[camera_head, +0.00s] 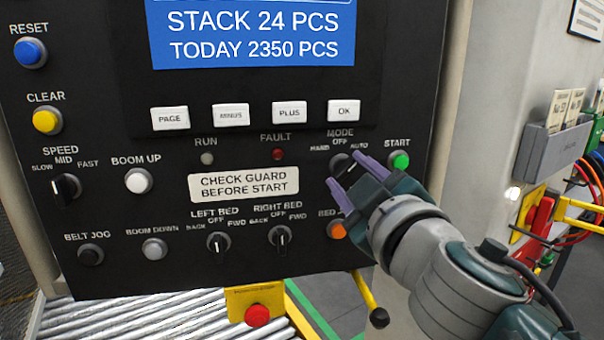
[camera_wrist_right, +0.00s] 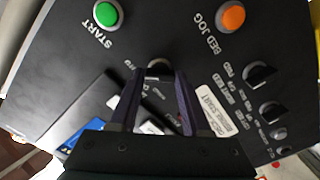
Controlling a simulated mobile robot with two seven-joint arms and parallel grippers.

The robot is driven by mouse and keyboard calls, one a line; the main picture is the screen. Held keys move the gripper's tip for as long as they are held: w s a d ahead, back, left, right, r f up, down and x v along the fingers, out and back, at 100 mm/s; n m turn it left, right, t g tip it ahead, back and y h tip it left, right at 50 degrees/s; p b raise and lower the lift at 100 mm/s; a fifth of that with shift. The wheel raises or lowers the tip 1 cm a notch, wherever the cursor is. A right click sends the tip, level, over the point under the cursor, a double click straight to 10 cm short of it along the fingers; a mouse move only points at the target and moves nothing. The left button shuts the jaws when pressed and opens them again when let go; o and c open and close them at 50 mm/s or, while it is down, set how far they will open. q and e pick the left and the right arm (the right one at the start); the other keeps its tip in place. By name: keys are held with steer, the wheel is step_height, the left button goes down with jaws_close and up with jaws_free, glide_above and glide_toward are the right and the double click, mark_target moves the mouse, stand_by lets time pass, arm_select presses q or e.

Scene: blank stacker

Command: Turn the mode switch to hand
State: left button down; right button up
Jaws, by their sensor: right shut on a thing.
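The mode switch (camera_head: 339,162) is a black knob on the dark control panel, below the labels HAND, OFF and AUTO. My right gripper (camera_head: 347,175) reaches in from the lower right, and its two purple fingers are shut on the knob. In the right wrist view the knob (camera_wrist_right: 158,67) sits between the fingertips of the right gripper (camera_wrist_right: 158,78). The fingers hide part of the knob, so I cannot tell which label its pointer faces. My left gripper is not in view.
The green START button (camera_head: 400,161) is close to the right of the gripper. The orange BED JOG button (camera_head: 337,230) is just below it. The RIGHT BED selector (camera_head: 280,238) is lower left. A yellow bracket with a red button (camera_head: 257,315) hangs under the panel.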

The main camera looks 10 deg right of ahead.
jaws_close()
steer(key=shift+n, duration=0.5)
steer(key=n, duration=0.7)
steer(key=shift+n, duration=0.3)
steer(key=n, duration=0.4)
steer(key=n+p, duration=0.1)
steer(key=n, duration=0.4)
steer(key=shift+n, duration=0.3)
steer(key=o, duration=1.2)
jaws_free()
